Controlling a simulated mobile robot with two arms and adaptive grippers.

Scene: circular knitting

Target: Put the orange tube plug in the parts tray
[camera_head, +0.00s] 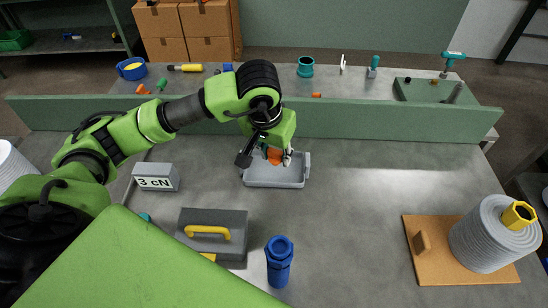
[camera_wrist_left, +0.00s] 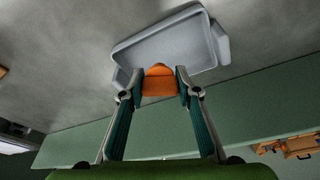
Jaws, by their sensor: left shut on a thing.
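The orange tube plug (camera_wrist_left: 160,82) is between the fingertips of my left gripper (camera_wrist_left: 160,88), which is shut on it. In the head view the plug (camera_head: 274,155) shows as an orange patch at my left gripper (camera_head: 268,158). The grey parts tray (camera_head: 276,184) stands on the table in front of the green divider, and the gripper is over its back part. In the left wrist view the tray (camera_wrist_left: 150,45) lies just beyond the plug. I cannot tell whether the plug touches the tray. My right gripper is not in view.
A grey block marked "3 cN" (camera_head: 155,183) stands left of the tray. A dark case with a yellow handle (camera_head: 228,221) and a blue fitting (camera_head: 279,262) are in front. A yarn cone (camera_head: 482,240) on a board stands right. The green divider (camera_head: 390,121) runs behind; table right of the tray is clear.

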